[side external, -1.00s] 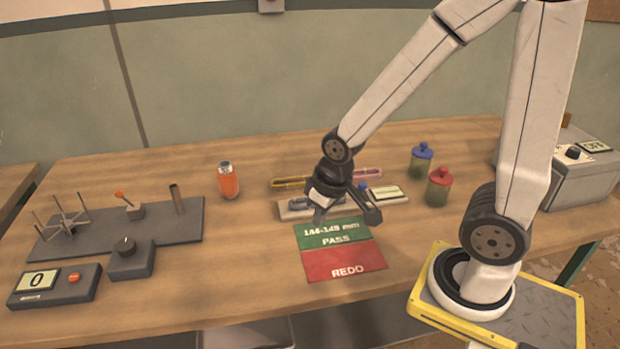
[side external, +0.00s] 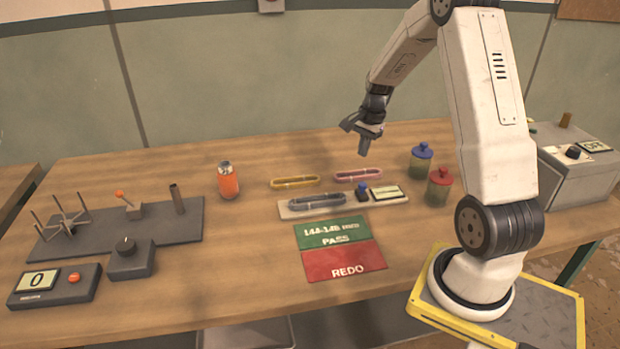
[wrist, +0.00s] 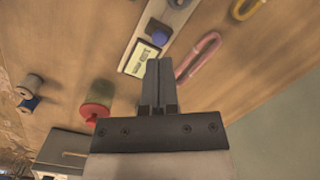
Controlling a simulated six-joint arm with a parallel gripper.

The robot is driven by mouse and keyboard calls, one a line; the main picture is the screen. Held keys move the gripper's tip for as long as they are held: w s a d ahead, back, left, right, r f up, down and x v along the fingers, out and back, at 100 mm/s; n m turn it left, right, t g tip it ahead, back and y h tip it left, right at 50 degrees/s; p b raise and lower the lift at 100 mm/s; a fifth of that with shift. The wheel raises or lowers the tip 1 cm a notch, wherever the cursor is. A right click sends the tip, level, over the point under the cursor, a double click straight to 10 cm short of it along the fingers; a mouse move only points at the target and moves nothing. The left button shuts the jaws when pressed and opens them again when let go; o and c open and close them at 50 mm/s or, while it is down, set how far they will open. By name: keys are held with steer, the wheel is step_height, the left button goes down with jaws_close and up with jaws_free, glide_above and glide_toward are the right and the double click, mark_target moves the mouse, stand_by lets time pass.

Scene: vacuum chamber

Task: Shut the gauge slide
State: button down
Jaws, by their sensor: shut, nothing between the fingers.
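The gauge (side external: 287,212) is a pale flat bar in the middle of the table, with a blue knob (side external: 362,193) and a small display (side external: 385,192) toward its right end. A dark grey loop (side external: 317,201) lies on its left part. In the wrist view the gauge's display (wrist: 146,57) and blue knob (wrist: 159,38) show just beyond my fingertips. My gripper (side external: 363,152) is shut and empty, raised above the table behind the gauge; it also shows in the wrist view (wrist: 158,64). Whether the slide touches the loop is too small to tell.
A yellow loop (side external: 295,182) and a pink loop (side external: 358,175) lie behind the gauge. Blue-lidded (side external: 421,160) and red-lidded (side external: 439,186) jars stand to its right. The green-and-red PASS/REDO mat (side external: 341,262) lies in front. An orange bottle (side external: 228,181) stands left.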

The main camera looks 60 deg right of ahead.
steer(key=s+d+m, duration=0.2)
steer(key=d+m, duration=0.1)
steer(key=d, duration=0.2)
steer(key=s+d+f+m+y, duration=0.1)
steer(key=s+d+m, duration=0.1)
steer(key=d, duration=0.3)
steer(key=shift+s+d+f+m+t, duration=0.15)
steer(key=shift+s+f+m+t, duration=0.2)
steer(key=shift+s, duration=0.35)
steer(key=x, duration=0.9)
steer(key=shift+f, duration=0.2)
steer(key=shift+w+a+f, duration=0.2)
steer(key=shift+w+a, duration=0.2)
steer(key=shift+a, duration=0.15)
steer(key=shift+w+a+f, duration=0.2)
steer(key=shift+w+a, duration=0.2)
steer(key=shift+a, duration=0.2)
steer(key=shift+w+a+f, duration=0.1)
steer(key=shift+w+a, duration=0.3)
steer(key=shift+a, duration=0.15)
steer(key=shift+w+a, duration=0.1)
